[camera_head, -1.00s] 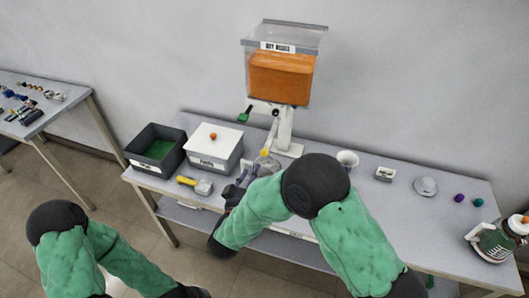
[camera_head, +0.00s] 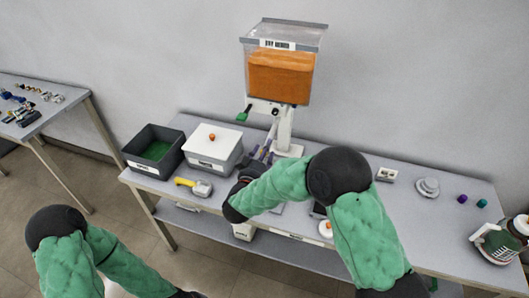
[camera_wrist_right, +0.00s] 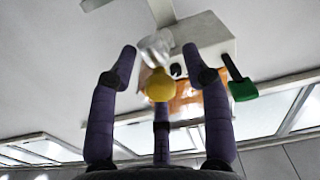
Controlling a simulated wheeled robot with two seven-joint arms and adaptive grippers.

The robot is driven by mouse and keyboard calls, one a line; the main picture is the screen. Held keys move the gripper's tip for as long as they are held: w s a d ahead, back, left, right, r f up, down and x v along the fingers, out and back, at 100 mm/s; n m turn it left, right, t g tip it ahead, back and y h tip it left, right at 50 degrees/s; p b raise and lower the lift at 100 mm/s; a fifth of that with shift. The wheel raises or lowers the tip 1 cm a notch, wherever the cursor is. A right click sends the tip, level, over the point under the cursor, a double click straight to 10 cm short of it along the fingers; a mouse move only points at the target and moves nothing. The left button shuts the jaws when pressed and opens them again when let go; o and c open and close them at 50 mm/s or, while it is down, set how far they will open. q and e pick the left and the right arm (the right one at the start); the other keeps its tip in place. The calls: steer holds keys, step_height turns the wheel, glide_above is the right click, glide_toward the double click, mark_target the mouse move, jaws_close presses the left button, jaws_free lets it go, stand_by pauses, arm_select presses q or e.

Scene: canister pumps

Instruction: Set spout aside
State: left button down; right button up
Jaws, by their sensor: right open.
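A dispenser with a clear hopper of orange contents (camera_head: 280,75) stands on a white post (camera_head: 284,125) at the back of the table. A green lever (camera_head: 243,114) sticks out at its lower left, and also shows in the right wrist view (camera_wrist_right: 242,90). In that view a clear piece (camera_wrist_right: 156,46) with a rounded yellow end (camera_wrist_right: 159,85), possibly the spout, appears between my spread purple fingers. No finger visibly grips it. My right gripper (camera_head: 263,153) is open near the post's foot, partly hidden by my arm. My left gripper is out of view.
A dark open bin (camera_head: 132,150) with green inside and a white-lidded box (camera_head: 215,140) stand left of the dispenser. A yellow-handled tool (camera_head: 186,182) lies in front. A metal disc (camera_head: 428,186) and small purple and teal pieces sit at right.

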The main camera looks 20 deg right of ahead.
steer(key=shift+r, duration=0.1)
jaws_close()
